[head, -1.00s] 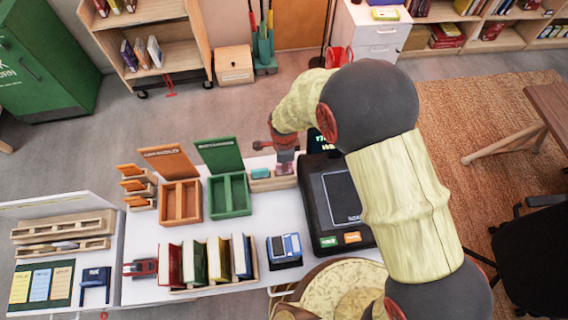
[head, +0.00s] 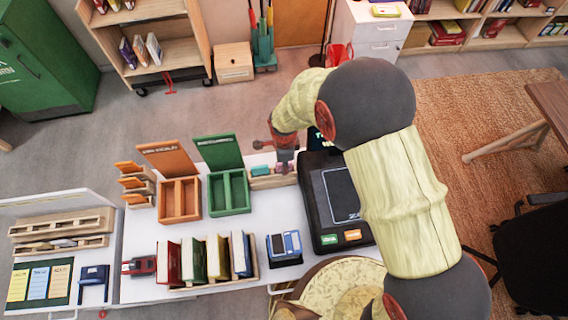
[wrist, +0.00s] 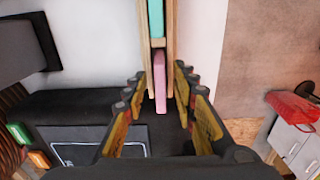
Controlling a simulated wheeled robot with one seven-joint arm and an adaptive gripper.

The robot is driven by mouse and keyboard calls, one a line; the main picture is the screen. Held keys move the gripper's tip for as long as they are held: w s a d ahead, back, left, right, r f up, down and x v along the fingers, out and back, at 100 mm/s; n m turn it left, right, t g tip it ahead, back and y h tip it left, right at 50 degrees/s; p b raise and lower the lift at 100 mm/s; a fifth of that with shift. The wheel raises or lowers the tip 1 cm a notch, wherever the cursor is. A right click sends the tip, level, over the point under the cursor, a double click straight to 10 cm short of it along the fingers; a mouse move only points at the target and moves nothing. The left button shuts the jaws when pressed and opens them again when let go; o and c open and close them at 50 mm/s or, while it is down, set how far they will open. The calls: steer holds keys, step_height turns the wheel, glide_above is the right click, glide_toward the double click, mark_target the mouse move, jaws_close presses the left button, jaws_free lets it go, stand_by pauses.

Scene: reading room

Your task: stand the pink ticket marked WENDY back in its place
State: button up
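The pink ticket (wrist: 160,80) sits in a narrow wooden holder (wrist: 169,50) in the wrist view, between the holder's side walls. A teal ticket (wrist: 156,18) is in the same holder, farther up the picture. No lettering on the pink ticket is legible. My gripper (wrist: 160,112) is open, with one yellow-padded finger on each side of the pink ticket's near end and gaps between. In the head view my gripper (head: 284,160) is over the right end of the holder and hides part of it. The teal ticket (head: 261,170) shows at the left.
A black device with a screen (head: 340,195) stands right of the holder. A green divided box (head: 229,193) and an orange one (head: 180,200) stand to its left. Books in a rack (head: 205,260) and a blue device (head: 284,246) are nearer. White tabletop between is clear.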

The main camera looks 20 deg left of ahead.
step_height(320, 180, up, 12)
stand_by(0.8)
stand_by(0.5)
